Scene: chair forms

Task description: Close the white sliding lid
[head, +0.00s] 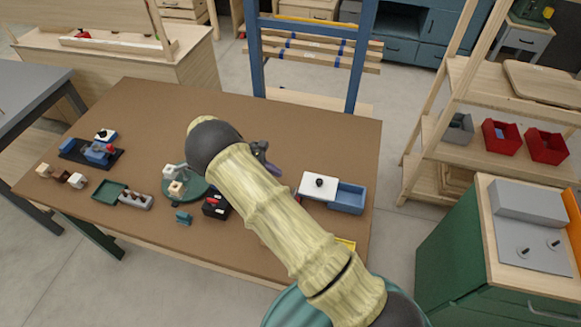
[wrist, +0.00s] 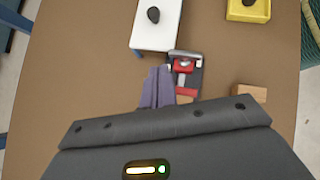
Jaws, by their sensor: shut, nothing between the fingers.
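The white sliding lid (head: 316,184) with a black knob covers the left part of a blue box (head: 348,199) on the brown table. The box's right part is uncovered. In the wrist view the white lid (wrist: 155,33) and its dark knob show at the top, cut off by the frame edge. My gripper (head: 263,154) is left of the lid and apart from it in the head view. In the wrist view my gripper (wrist: 157,76) has its purple fingers together and empty, just below the lid's near end.
A red and black device (wrist: 186,70) lies just right of the fingers in the wrist view. A yellow box (wrist: 248,10) and a wooden block (wrist: 247,92) are farther right. A green turntable (head: 197,190) and small black box (head: 215,207) are on the table left of my arm.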

